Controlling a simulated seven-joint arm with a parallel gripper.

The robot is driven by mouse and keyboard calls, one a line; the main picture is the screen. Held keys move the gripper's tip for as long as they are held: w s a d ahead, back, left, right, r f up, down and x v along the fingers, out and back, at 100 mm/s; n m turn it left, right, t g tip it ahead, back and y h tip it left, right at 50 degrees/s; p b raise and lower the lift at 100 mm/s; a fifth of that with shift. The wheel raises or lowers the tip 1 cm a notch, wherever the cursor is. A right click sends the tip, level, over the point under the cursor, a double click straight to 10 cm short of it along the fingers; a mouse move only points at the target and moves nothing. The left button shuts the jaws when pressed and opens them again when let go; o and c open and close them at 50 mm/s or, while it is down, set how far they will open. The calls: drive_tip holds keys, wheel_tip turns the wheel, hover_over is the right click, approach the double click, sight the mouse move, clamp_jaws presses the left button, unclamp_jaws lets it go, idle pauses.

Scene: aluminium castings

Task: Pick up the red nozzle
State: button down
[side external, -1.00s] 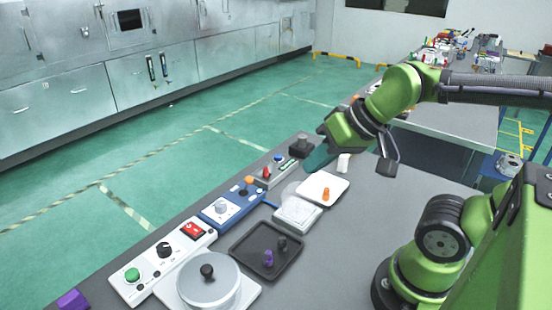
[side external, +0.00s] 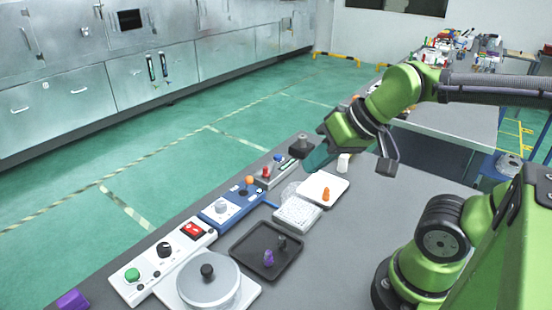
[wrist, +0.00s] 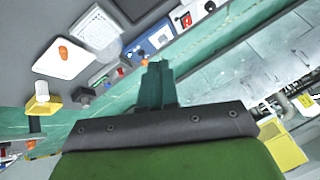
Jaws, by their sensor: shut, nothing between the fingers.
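A small orange-red piece, the only nozzle-like red thing I make out, stands on a white tray. The piece (side external: 326,194) and the tray (side external: 337,184) are right of the middle in the side view. In the wrist view the piece (wrist: 63,53) lies on the tray (wrist: 78,67) at upper left. My gripper (side external: 311,168) is above the far end of the bench, beyond the tray and apart from the piece. Its teal fingers (wrist: 156,66) are together and empty in the wrist view, pointing away from the tray.
A white cylinder (side external: 343,163) stands close to my gripper. A control box with a red knob (side external: 266,171) and a dark knobbed block (side external: 300,147) line the bench edge. A black tray (side external: 243,251) holds purple and dark pieces. Clear bench lies right of the trays.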

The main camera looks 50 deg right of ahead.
drive_tip(key=c, duration=1)
unclamp_jaws()
drive_tip(key=n+g+h, duration=0.2)
drive_tip(key=n+g, duration=0.1)
drive_tip(key=n, duration=0.1)
hover_over(266, 168)
drive_tip(key=s, duration=0.3)
wheel_tip(266, 168, down, 16)
drive_tip(key=shift+s+d+f, duration=0.1)
drive_tip(key=shift+w+x, duration=0.2)
drive_tip(key=shift+x, duration=1.15)
drive_tip(key=shift+w+x, duration=0.2)
drive_tip(key=shift+x, duration=1.15)
